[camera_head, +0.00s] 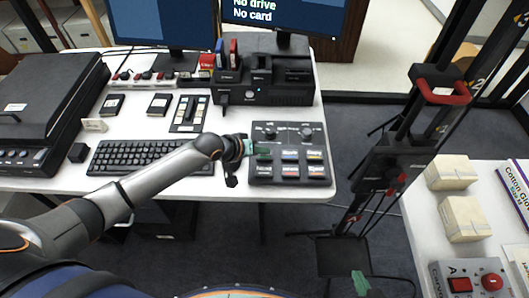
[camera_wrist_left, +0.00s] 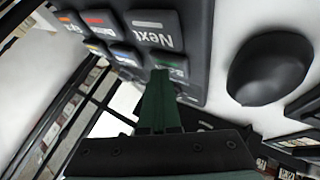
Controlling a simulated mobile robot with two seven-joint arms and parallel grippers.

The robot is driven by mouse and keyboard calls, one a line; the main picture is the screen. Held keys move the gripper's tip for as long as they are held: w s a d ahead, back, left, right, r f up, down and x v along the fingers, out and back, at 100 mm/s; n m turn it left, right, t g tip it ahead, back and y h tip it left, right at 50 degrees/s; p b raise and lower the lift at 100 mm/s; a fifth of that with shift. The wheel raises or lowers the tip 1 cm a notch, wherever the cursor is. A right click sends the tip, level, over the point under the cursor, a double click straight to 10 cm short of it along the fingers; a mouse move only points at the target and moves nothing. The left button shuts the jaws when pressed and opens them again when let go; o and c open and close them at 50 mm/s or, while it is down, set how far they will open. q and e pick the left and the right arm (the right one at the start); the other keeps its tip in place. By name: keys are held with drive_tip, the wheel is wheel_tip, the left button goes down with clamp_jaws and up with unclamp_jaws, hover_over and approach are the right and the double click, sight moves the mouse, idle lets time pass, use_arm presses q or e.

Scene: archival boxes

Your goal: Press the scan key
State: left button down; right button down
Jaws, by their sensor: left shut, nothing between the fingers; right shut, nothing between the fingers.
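A dark key panel (camera_head: 318,133) at the table's right front has two knobs above two rows of keys with coloured labels. My left gripper (camera_head: 247,148) is shut and empty at the panel's left edge, beside the key with a green label (camera_head: 264,154). In the left wrist view its green fingertips (camera_wrist_left: 160,74) overlap the edge of the green-labelled key (camera_wrist_left: 172,62); I cannot tell whether they touch. A key reading "Next" (camera_wrist_left: 152,30) is close by. The scan key's name is not legible. My right gripper (camera_head: 360,283) shows only green tips at the bottom, shut and empty.
A keyboard (camera_head: 140,157) lies left of the panel, partly under my left arm. A black dock (camera_head: 262,92) stands behind it, below a monitor (camera_head: 290,15) reading "No drive, No card". A black stand (camera_head: 400,150) is to the right, before a second table with pale boxes (camera_head: 466,218).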

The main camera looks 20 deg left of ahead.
sight(262, 157)
use_arm(q)
drive_tip(key=shift+s, duration=0.1)
drive_tip(key=shift+r+p, duration=0.8)
drive_tip(key=shift+p, duration=0.35)
wheel_tip(262, 157, up, 3)
drive_tip(key=p, duration=0.3)
drive_tip(key=shift+r+p, duration=0.3)
drive_tip(key=shift+r, duration=0.75)
drive_tip(key=shift+d+f, duration=0.1)
